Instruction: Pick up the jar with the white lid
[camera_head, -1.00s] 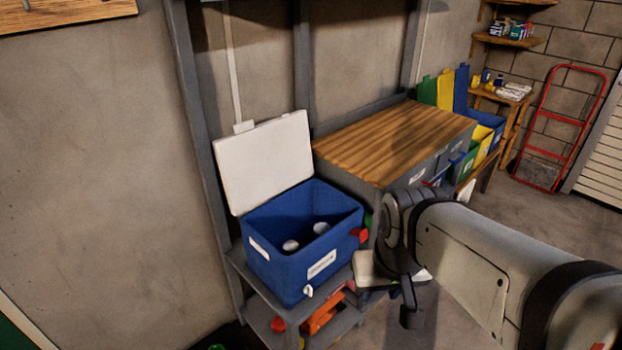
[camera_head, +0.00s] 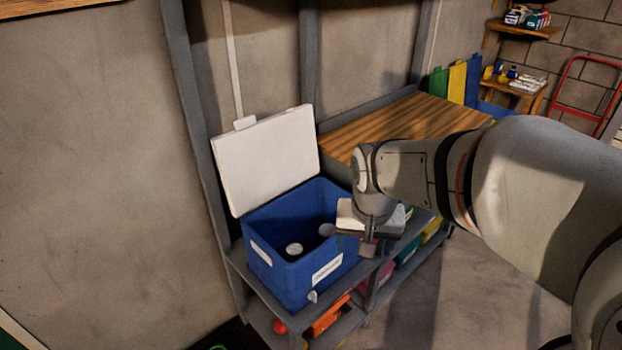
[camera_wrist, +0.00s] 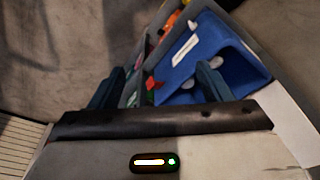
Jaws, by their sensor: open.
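An open blue box (camera_head: 270,280) with a white label stands on a grey shelf, its white lid (camera_head: 265,160) raised against the wall. Inside are two round pale tops, a whitish one (camera_head: 294,249) and a greyer one (camera_head: 327,230). They look like jar lids, but the bodies below are hidden, so I cannot tell which is the jar with the white lid. My gripper (camera_head: 368,246) is by the box's right side, apart from both tops. In the wrist view, my open, empty fingers (camera_wrist: 158,88) point towards the box (camera_wrist: 205,50), the right finger overlapping it.
A wooden worktop (camera_head: 400,130) lies behind and right of the box. Grey shelf posts rise behind it. An orange item (camera_head: 330,318) and other coloured things sit on the lower shelf. Open floor (camera_head: 450,300) lies to the right.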

